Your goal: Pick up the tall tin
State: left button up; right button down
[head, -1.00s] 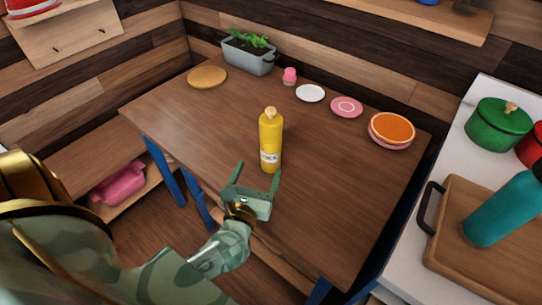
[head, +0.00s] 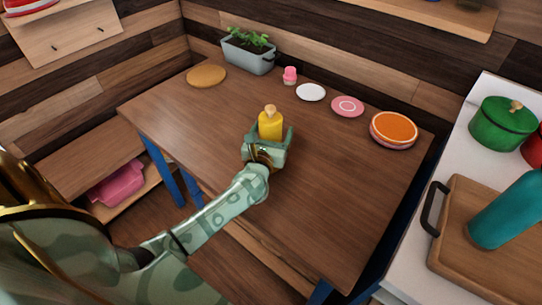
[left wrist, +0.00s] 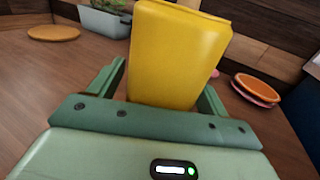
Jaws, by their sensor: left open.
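The tall tin is yellow with a tan knob on top and stands upright on the wooden table; its upper part (head: 270,125) shows in the head view, while its lower part is hidden behind my gripper. My left gripper (head: 268,140) is open, with its fingers on either side of the tin. In the left wrist view the yellow tin (left wrist: 178,55) rises large between the two green fingers of the gripper (left wrist: 160,88). I cannot tell whether either finger touches it. My right gripper is not in view.
On the table (head: 200,120) are a round tan board (head: 206,77), a grey planter (head: 248,55), a pink cup (head: 290,75), a white plate (head: 311,92), a pink plate (head: 347,106) and stacked orange plates (head: 394,128). A teal bottle (head: 507,212) lies at right. The table's left side is clear.

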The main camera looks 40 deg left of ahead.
pick_arm(q)
jog(key=shift+r, duration=0.1)
jog(key=c, duration=1.5)
